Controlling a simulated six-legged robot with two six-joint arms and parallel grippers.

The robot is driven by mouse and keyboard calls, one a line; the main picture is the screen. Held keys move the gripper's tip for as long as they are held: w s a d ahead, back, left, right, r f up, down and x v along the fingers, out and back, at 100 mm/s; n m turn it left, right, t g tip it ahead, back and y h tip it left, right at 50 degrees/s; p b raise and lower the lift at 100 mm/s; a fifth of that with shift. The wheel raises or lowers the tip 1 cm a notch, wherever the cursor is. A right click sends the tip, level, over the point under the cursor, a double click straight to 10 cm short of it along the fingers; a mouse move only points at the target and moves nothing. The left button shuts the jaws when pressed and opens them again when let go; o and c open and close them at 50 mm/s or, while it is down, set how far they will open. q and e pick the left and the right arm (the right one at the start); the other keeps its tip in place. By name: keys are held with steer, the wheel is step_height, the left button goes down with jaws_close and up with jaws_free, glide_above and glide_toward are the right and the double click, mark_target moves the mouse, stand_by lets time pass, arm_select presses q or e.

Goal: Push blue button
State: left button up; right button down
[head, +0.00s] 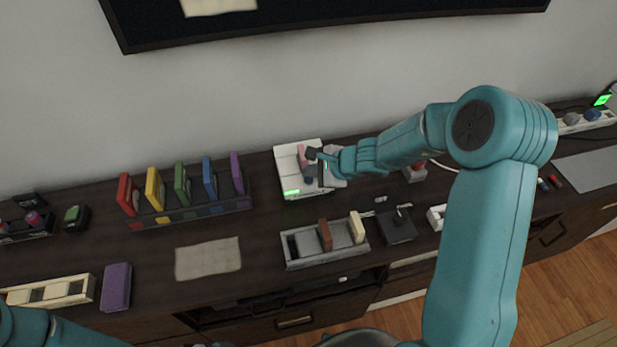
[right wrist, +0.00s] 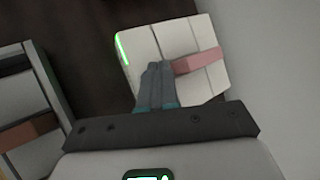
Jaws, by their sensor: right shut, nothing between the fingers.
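A small blue round piece (head: 592,115), possibly the blue button, sits on a white strip (head: 570,128) at the far right, beside a grey round piece (head: 572,118). My right gripper (head: 307,174) is shut and empty over a white panelled box (head: 289,165) with a lit green strip and a pink bar (head: 302,155). In the right wrist view, the shut fingers (right wrist: 156,68) lie over the white box (right wrist: 138,43), just left of the pink bar (right wrist: 200,60). I cannot tell if they touch it. No blue button shows there. My left gripper is out of view.
Coloured upright blocks stand in a rack (head: 190,215) on the left. A beige cloth (head: 208,259), a grey tray (head: 325,255) and a black joystick-like box (head: 398,228) lie in front. The wall and a dark screen (head: 330,28) are behind. A green-lit display (head: 602,100) stands far right.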

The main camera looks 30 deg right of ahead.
mark_target(311, 182)
step_height(311, 182, up, 6)
steer(key=p, duration=0.5)
stand_by(0.4)
